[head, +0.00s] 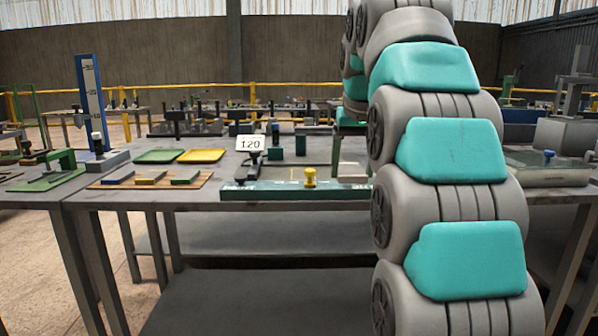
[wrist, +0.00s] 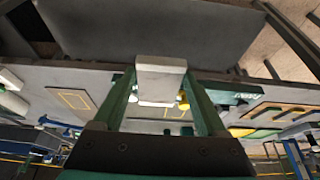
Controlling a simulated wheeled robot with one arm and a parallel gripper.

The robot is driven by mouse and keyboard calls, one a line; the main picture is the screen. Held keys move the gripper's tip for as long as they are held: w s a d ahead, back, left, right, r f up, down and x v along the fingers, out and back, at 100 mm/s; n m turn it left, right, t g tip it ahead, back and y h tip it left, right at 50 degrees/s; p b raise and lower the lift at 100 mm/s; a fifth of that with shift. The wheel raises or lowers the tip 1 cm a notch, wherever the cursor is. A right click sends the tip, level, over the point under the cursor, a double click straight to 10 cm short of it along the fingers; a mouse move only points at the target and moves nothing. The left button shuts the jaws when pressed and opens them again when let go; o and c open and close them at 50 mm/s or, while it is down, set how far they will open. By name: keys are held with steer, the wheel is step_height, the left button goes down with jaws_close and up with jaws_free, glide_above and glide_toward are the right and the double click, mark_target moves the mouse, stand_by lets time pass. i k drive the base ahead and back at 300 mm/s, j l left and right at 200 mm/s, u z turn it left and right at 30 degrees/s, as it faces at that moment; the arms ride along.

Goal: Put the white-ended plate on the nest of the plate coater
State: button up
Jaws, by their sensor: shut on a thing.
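My gripper (wrist: 160,78) is shut on a pale, white-ended plate (wrist: 160,92), held between two green fingers in the wrist view. In the head view a pale block (head: 352,172) beside my arm seems to be this plate's end; my arm hides most of the gripper. Directly behind the plate in the wrist view is a yellow rectangular outline (wrist: 175,114), partly covered. Another yellow outline (wrist: 75,100) lies on a grey panel to the left. I cannot tell which outline is the plate coater's nest. The plate appears above the bench; contact is not visible.
A wooden board (head: 118,184) carries blue, yellow and green-ended plates. Green (head: 160,156) and yellow trays (head: 202,156) lie behind. A blue-knobbed device (head: 549,170) stands right.

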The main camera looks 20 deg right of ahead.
mark_target(303, 174)
steer(key=i, duration=1.05)
steer(key=k+j, duration=0.15)
steer(key=k, duration=0.1)
